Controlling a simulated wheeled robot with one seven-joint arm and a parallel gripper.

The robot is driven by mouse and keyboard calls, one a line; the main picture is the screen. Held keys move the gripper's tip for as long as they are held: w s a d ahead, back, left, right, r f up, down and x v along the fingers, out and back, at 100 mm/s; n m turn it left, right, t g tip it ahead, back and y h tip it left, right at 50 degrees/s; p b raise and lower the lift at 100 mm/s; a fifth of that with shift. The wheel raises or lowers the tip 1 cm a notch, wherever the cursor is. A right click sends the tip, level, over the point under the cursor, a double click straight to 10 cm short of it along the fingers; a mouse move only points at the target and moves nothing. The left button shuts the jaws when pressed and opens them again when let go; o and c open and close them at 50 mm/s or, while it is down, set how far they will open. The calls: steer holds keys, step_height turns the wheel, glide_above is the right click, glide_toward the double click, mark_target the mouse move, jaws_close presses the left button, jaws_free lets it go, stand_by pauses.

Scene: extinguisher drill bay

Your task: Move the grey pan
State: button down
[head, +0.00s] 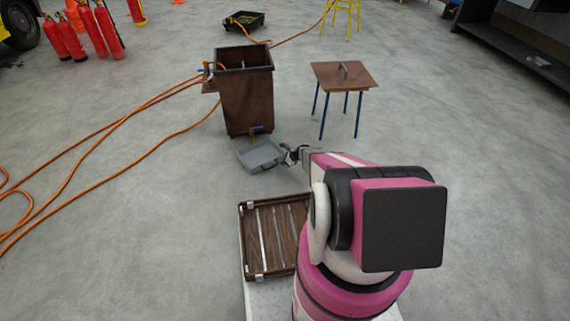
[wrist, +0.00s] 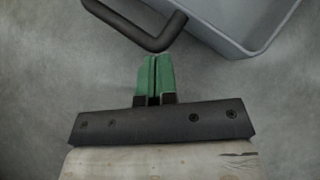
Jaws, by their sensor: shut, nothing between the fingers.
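The grey pan (head: 262,155) is a shallow open tray on the concrete floor, in front of the brown bin. In the wrist view the pan (wrist: 240,30) shows at the top right, with its dark bent handle (wrist: 150,38) at the top middle. My gripper (head: 297,155) is at the right side of the pan, by its handle. In the wrist view the green fingertips of my gripper (wrist: 155,75) are shut together with nothing between them. They lie just below the handle in the picture, and a gap shows between them.
The brown bin (head: 247,100) stands right behind the pan. A small brown table (head: 343,76) with blue legs is to its right. Orange hoses (head: 110,150) run over the floor at left. A slatted wooden crate (head: 272,237) is beside my arm. Floor at right is clear.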

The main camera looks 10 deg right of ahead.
mark_target(270, 163)
steer(key=a, duration=0.1)
steer(key=w+a, duration=0.1)
steer(key=a, duration=0.1)
steer(key=w+a, duration=0.1)
steer(key=shift+w+a, duration=0.1)
steer(key=shift+a, duration=0.2)
steer(key=shift+s+d, duration=0.25)
steer(key=shift+d, duration=0.15)
steer(key=shift+s+d, duration=0.3)
steer(key=shift+d, duration=0.35)
steer(key=shift+s+d, duration=0.3)
steer(key=shift+d, duration=0.3)
steer(key=v, duration=1)
steer(key=s+a+r+n+g+h, duration=0.1)
steer(key=s+a+r+n, duration=0.1)
steer(key=s+r+n, duration=0.5)
steer(key=s+a+r+n+g+h, duration=0.15)
steer(key=s+r, duration=0.35)
steer(key=r, duration=0.5)
steer(key=s+a+r+n+g+h, duration=0.1)
steer(key=s+a+r+n, duration=0.3)
steer(key=r, duration=0.5)
steer(key=s+r+n+h, duration=0.4)
steer(key=s+r+n, duration=0.6)
steer(key=s+r, duration=0.8)
steer(key=shift+s+d+h, duration=0.35)
steer(key=shift+s+d, duration=0.05)
steer(key=shift+s, duration=0.4)
